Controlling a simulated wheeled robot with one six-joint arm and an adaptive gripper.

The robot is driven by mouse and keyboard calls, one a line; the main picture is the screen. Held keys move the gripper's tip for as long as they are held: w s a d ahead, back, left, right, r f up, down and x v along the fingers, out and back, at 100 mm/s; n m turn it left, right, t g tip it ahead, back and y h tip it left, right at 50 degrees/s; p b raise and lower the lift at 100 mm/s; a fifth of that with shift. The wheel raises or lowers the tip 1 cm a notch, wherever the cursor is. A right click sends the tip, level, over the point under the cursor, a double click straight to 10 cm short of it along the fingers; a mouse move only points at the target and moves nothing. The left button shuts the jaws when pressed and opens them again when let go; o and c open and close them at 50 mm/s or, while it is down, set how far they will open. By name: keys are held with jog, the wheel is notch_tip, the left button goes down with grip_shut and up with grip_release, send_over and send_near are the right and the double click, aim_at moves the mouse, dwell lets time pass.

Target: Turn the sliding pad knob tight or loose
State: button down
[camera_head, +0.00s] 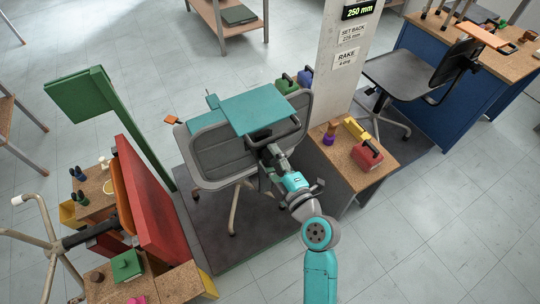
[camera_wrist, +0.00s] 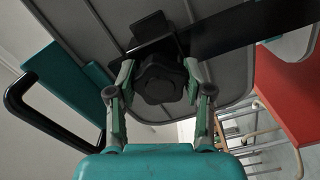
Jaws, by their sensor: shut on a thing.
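A dark lobed knob (camera_wrist: 158,80) sits on the back of a grey chair shell, in the middle of the wrist view. My gripper (camera_wrist: 160,85) has one finger on each side of the knob and is shut on it. In the head view my gripper (camera_head: 272,155) reaches the chair's back, and the knob is hidden behind it. The grey chair back (camera_head: 215,155) carries a flat teal pad (camera_head: 258,112). A dark bar (camera_wrist: 250,28) runs from the knob bracket to the right in the wrist view.
A cork-topped bench (camera_head: 375,178) with a red block (camera_head: 367,156) stands right of the chair, beside a white post (camera_head: 338,60) with signs. A red panel (camera_head: 146,195) and a green post (camera_head: 135,130) stand at left. Open floor (camera_head: 440,200) lies at right.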

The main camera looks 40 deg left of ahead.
aim_at(273, 161)
jog(key=n, duration=0.4)
jog(key=shift+r+n, duration=0.1)
jog(key=shift+n, duration=0.3)
jog(key=shift+c, duration=0.8)
grip_release()
jog(key=shift+d, duration=0.1)
jog(key=shift+v, duration=2.95)
